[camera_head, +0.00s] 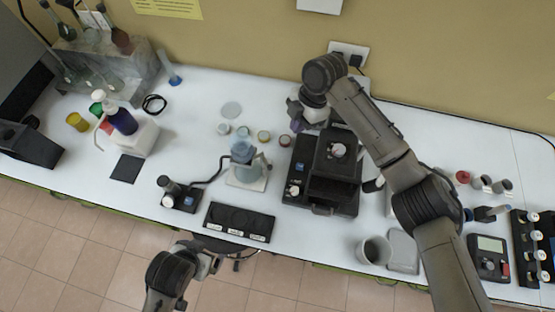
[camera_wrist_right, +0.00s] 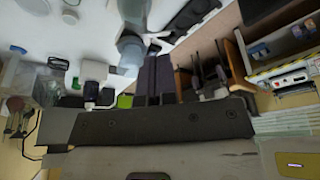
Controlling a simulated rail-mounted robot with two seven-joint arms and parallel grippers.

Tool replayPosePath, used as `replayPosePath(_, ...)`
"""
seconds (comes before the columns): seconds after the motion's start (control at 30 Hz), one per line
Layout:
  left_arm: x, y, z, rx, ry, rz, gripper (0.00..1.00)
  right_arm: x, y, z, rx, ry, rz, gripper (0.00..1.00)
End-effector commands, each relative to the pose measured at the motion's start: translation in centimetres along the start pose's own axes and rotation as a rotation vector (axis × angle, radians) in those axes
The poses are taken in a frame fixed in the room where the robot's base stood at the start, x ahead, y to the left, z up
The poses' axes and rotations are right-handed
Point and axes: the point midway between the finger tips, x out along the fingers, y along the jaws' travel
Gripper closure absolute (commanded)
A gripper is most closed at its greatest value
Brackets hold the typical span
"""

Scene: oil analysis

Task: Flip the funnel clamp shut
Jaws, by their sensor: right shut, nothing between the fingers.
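The filter funnel (camera_head: 242,152) is a bluish clear vessel standing upright on a pale square base at mid-bench. A clamp seems to sit around its middle, but it is too small to tell whether it is open or shut. My right gripper (camera_head: 297,124) is up and to the right of the funnel, apart from it, with its fingers shut and empty. In the right wrist view its dark fingers (camera_wrist_right: 153,78) lie together, with a clear funnel vessel (camera_wrist_right: 132,48) just to their left. My left gripper (camera_head: 208,264) is low, off the bench's front edge; its fingers are unclear.
A black instrument (camera_head: 322,175) stands right of the funnel, with a black three-well tray (camera_head: 239,222) in front. Small round jars (camera_head: 263,137) lie between funnel and right gripper. A grey cup (camera_head: 373,250) stands near the front edge.

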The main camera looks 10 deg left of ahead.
Motion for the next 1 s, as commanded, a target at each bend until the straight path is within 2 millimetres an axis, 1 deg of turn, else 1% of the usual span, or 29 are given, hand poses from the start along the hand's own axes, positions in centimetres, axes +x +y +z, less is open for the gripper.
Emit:
replayPosePath(0.1,-0.1,-0.1,0.0,0.005,0.0,-0.004,0.0,0.0,-0.6,-0.1,-0.063,0.007,-0.036,1.0)
replayPosePath(0.23,0.0,-0.2,0.0,0.007,-0.001,-0.006,0.0,0.0,-0.7,-0.1,-0.093,0.005,-0.041,1.0)
replayPosePath(0.57,0.0,-0.1,0.1,0.004,-0.002,-0.004,0.0,0.0,-0.6,0.0,-0.096,0.004,-0.039,1.0)
replayPosePath(0.67,0.0,0.0,0.0,0.001,-0.002,-0.001,0.0,0.3,-0.7,0.0,-0.095,0.004,-0.04,1.0)
replayPosePath(0.77,-0.2,0.1,-0.1,-0.003,-0.002,0.002,0.0,1.1,-0.7,-0.1,-0.094,0.004,-0.041,1.0)
replayPosePath(0.83,-0.4,0.1,-0.1,-0.005,-0.001,0.004,0.0,2.0,-0.7,-0.1,-0.093,0.005,-0.041,1.0)
replayPosePath(1.0,-0.9,0.2,-0.3,-0.006,-0.002,0.005,0.0,5.2,-0.9,-0.1,-0.094,0.005,-0.041,1.0)
